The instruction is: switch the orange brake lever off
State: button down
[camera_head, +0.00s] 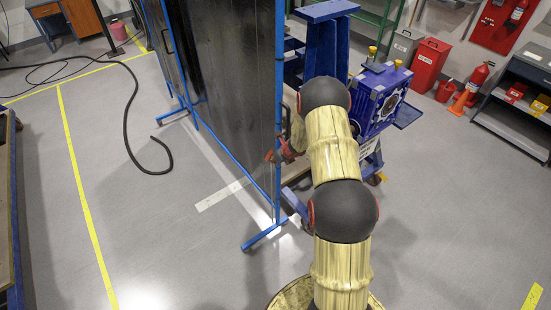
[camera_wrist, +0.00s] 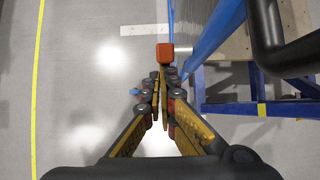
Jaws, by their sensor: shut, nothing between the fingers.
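An orange-red block (camera_wrist: 165,52), which looks like the end of the brake lever, shows in the wrist view just beyond my fingertips. The rest of the lever is hidden, so I cannot tell its position. My gripper (camera_wrist: 161,78) is shut and empty, its fingertips pointing at the block. I cannot tell whether they touch it. In the head view my gripper (camera_head: 277,156) is partly hidden behind my arm, beside the screen's edge. The jig's blue unit (camera_head: 375,98) stands to the right of my arm, on a blue frame (camera_head: 327,45).
A dark screen with a blue frame (camera_head: 279,90) stands close to the left of my gripper. A black bent tube (camera_wrist: 272,40) and blue frame beams (camera_wrist: 214,40) lie to the right in the wrist view. A black hose (camera_head: 128,120) lies on open floor at left.

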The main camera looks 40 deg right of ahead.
aim_at(271, 153)
jog(key=shift+w+r+p, duration=0.6)
jog(key=shift+r+p, duration=0.1)
jog(key=shift+p, duration=0.55)
jog(key=shift+w+r, duration=0.3)
jog(key=shift+w, duration=0.3)
jog(key=shift+w+r+p, duration=0.15)
jog(key=shift+w+p, duration=0.05)
jog(key=shift+p, duration=0.1)
jog(key=shift+s, duration=0.1)
